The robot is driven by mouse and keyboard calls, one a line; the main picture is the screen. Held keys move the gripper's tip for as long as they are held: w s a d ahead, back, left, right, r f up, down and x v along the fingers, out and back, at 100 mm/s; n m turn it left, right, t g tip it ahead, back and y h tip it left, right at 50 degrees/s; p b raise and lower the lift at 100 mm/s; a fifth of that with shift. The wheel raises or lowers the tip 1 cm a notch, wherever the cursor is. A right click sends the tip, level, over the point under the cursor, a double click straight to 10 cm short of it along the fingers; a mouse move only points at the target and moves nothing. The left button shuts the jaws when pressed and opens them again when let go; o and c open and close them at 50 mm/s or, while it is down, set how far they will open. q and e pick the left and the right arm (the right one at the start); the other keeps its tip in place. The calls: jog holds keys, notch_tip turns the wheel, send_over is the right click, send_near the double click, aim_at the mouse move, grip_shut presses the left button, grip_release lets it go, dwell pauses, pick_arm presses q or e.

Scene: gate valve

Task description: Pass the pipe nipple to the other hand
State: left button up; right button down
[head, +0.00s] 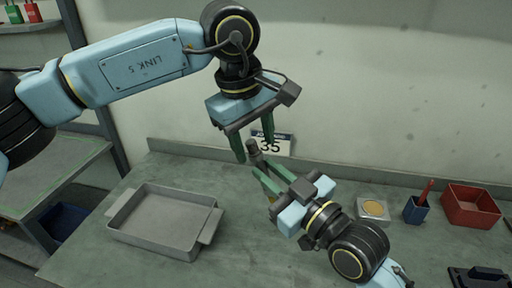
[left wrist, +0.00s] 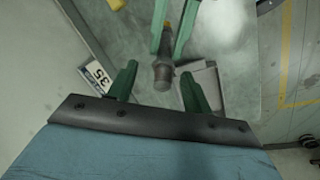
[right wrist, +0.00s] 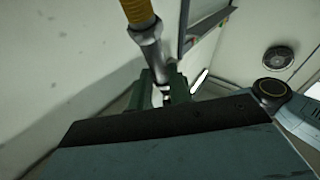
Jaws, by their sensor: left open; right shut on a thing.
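The pipe nipple (head: 252,149) is a dark grey metal pipe, tilted, with its end sticking up out of my right gripper (head: 258,173). That gripper's green fingers are shut on it. In the right wrist view the nipple (right wrist: 150,45) is grey with a yellow ribbed part at the top edge. My left gripper (head: 254,152) is open, pointing down from above. In the left wrist view the nipple's end (left wrist: 163,73) appears between its two spread fingers, with a gap on each side. The nipple's part inside the right fingers is hidden.
A grey tray (head: 129,237) stands at the left of the bench. A sign reading 35 (head: 272,144) is behind the grippers. At the right are a box with a tan disc (head: 373,209), a blue cup (head: 416,211) and a red bin (head: 470,208).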

jog(key=shift+r, duration=0.1)
pick_arm(q)
notch_tip(320, 180, up, 9)
jog(key=s+a, duration=0.1)
jog(key=a, duration=0.1)
pick_arm(e)
jog(key=shift+a, duration=0.1)
pick_arm(q)
jog(key=s+a+f+t+y, duration=0.3)
jog(key=s+a+f+t, duration=0.1)
jog(key=a+f, duration=0.1)
jog(key=d+x, duration=0.1)
jog(key=x, duration=1)
jog(key=shift+a+f+n+g, duration=0.2)
jog(key=shift+f+n+g, duration=0.1)
jog(key=shift+f, duration=0.05)
pick_arm(e)
jog(key=a+f, duration=0.5)
jog(key=a, duration=0.3)
jog(key=shift+a, duration=0.15)
pick_arm(q)
jog(key=shift+c, duration=0.3)
